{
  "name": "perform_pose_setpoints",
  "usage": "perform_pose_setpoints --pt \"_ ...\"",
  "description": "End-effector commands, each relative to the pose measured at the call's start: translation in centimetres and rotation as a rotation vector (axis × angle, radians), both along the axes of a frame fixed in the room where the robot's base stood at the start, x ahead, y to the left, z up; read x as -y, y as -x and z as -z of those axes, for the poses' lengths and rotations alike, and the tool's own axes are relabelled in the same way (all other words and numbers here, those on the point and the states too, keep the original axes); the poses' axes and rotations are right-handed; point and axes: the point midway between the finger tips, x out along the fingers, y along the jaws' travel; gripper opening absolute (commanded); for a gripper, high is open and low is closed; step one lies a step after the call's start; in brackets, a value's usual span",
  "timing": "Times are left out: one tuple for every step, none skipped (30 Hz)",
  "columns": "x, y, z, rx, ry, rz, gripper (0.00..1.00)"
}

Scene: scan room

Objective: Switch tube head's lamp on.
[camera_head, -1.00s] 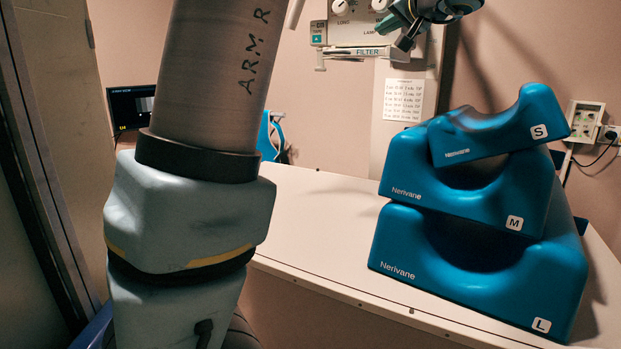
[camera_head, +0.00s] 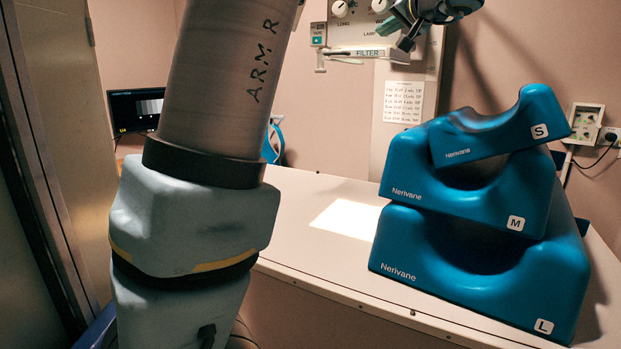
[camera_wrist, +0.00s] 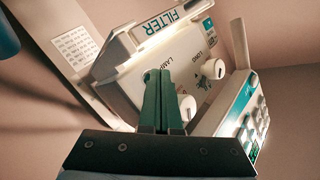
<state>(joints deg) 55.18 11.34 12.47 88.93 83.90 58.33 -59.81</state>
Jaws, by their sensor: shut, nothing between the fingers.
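The tube head (camera_head: 350,30) hangs at the top of the head view, cut off by the picture edge. In the wrist view its panel (camera_wrist: 135,82) fills the middle, with a FILTER strip, LONG and LAMP labels and white knobs (camera_wrist: 214,69). My gripper (camera_wrist: 158,73) is shut and empty, its green fingers in front of the panel by the LAMP label. They hide the lamp control, so I cannot tell whether they touch it. My gripper also shows in the head view (camera_head: 387,28). A bright rectangle of light (camera_head: 349,217) lies on the table.
Blue foam blocks (camera_head: 470,245) marked S, M and L are stacked on the right of the table (camera_head: 300,205). A monitor (camera_head: 125,110) stands at the back left. A wall socket (camera_head: 585,123) and a paper sheet (camera_head: 403,101) are behind.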

Motion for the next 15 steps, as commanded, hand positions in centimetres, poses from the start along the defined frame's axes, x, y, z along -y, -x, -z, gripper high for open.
perform_pose_setpoints --pt "-0.01 -0.01 -0.05 0.001 0.0 0.001 0.0" --pt "-0.01 -0.01 -0.05 0.001 0.0 0.001 0.0" --pt "-0.01 -0.01 -0.06 0.001 0.0 0.001 0.0" --pt "0.0 -0.01 -0.05 0.001 0.0 0.001 0.0" --pt "-0.01 -0.01 -0.06 0.001 0.0 0.001 0.0" --pt "-0.01 0.01 -0.04 0.001 0.0 0.001 0.0" --pt "-0.02 0.02 -0.02 0.001 0.0 0.001 0.0" --pt "-0.02 0.05 0.01 0.001 0.0 0.001 0.0" --pt "-0.04 0.1 0.05 0.001 0.0 0.001 0.0" --pt "-0.07 0.15 0.09 0.001 0.0 0.001 0.0" --pt "-0.09 0.21 0.12 0.002 0.0 0.001 0.0" --pt "-0.13 0.31 0.15 0.002 0.001 0.001 0.0" --pt "-0.17 0.37 0.18 0.001 0.001 0.002 0.0" --pt "-0.21 0.46 0.19 0.002 0.002 0.002 0.0" --pt "-0.26 0.56 0.19 0.002 0.002 0.002 0.0"
